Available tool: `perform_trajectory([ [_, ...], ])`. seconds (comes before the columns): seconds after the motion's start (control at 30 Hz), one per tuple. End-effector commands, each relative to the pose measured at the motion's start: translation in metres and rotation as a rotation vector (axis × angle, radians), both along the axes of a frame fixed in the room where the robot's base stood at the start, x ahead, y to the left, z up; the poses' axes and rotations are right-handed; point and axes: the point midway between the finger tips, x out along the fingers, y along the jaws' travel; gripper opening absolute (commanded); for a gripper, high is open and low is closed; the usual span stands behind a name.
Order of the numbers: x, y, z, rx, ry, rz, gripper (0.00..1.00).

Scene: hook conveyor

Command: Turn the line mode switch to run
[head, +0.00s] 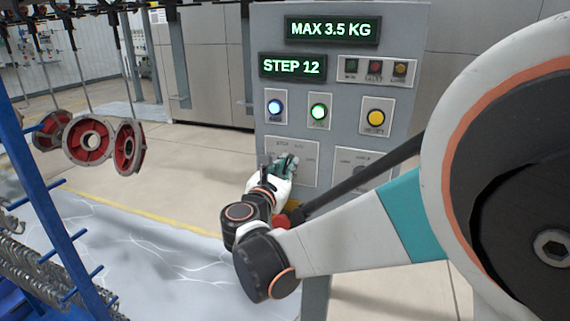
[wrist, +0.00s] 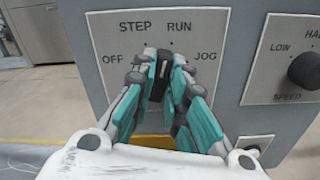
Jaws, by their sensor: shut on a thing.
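The line mode switch has a dark knob (wrist: 158,78) on a pale plate (wrist: 205,20) marked OFF, STEP, RUN and JOG. My gripper (wrist: 160,65) is shut on the knob, with a teal and grey finger on each side. The knob's upper end shows between the fingertips, below the gap between STEP and RUN. The fingers hide much of it, so I cannot tell exactly which mark it points to. In the head view my gripper (head: 287,163) is at the lower left plate (head: 307,178) of the grey control panel (head: 345,105).
A speed knob (wrist: 305,70) is on another plate to the right. Above are a blue-lit button (head: 274,107), a green-lit button (head: 318,111), a yellow button (head: 376,117) and a display (head: 292,66) reading STEP 12. Red parts (head: 88,140) hang from hooks at left.

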Motion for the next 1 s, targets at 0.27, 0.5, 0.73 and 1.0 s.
perform_trajectory([
  [0.27,-0.0003,-0.0003,-0.0003,0.156,-0.057,0.0,0.0],
  [0.5,-0.0004,-0.0003,-0.0005,0.163,-0.058,0.0,0.0],
  [0.73,-0.0003,-0.0004,-0.0005,0.162,-0.059,0.0,0.33],
  [1.0,-0.0002,-0.0003,-0.0003,0.157,-0.057,0.0,0.33],
])
